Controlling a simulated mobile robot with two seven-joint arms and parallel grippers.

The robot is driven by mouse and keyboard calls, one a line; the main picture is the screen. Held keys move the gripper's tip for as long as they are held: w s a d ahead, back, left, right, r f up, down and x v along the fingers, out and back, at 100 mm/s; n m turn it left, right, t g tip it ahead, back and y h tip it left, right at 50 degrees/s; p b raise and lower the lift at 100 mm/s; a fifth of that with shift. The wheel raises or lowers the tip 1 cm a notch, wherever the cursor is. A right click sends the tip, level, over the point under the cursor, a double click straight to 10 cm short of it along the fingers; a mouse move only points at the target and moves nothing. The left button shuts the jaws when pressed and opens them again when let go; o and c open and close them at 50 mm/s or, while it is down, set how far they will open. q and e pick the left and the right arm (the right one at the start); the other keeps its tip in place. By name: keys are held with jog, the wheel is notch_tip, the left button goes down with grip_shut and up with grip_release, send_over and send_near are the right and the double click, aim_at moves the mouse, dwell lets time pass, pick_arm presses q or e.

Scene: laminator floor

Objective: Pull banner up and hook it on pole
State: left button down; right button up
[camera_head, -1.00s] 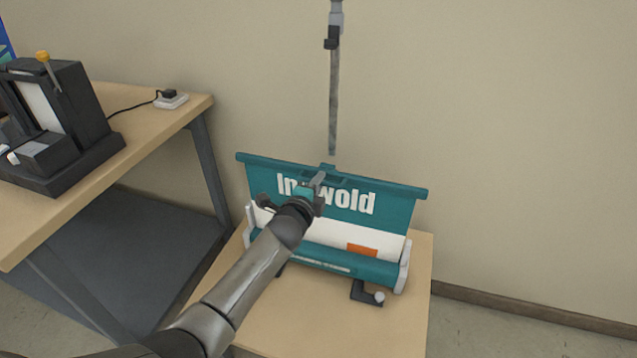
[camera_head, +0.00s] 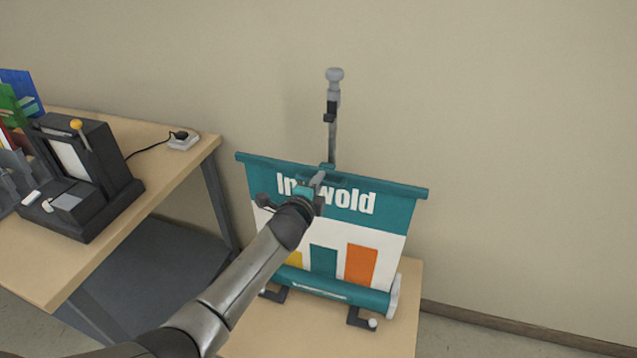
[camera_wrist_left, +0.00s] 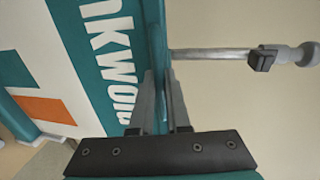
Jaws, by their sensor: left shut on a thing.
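The banner (camera_head: 362,215) is teal at the top with white lettering, then white with coloured bars. It is partly pulled up out of its teal roller base (camera_head: 330,288) on the small wooden table. A teal bar (camera_head: 405,189) runs along its top edge. My left gripper (camera_head: 318,182) is shut on the middle of this bar, and my arm hides part of the banner. The pole (camera_head: 333,138) stands behind the banner, with a dark hook (camera_head: 330,111) above the bar and a grey knob on top. The left wrist view shows the fingers (camera_wrist_left: 158,88) around the bar and the hook (camera_wrist_left: 263,58) apart from it. My right gripper is not in view.
A wooden workbench (camera_head: 175,165) at the left holds a black machine (camera_head: 95,180) and a white socket block with a cord. The plain wall (camera_head: 500,130) is behind, and the space right of the banner is clear.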

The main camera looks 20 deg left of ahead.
pick_arm(q)
notch_tip(320, 180, up, 15)
jog(key=p, duration=1.2)
jog(key=shift+w+f, duration=0.1)
jog(key=c, duration=0.9)
grip_release()
jog(key=shift+f, duration=0.15)
jog(key=v, duration=1.5)
jog(key=shift+f+p, duration=0.15)
jog(key=shift+p, duration=0.15)
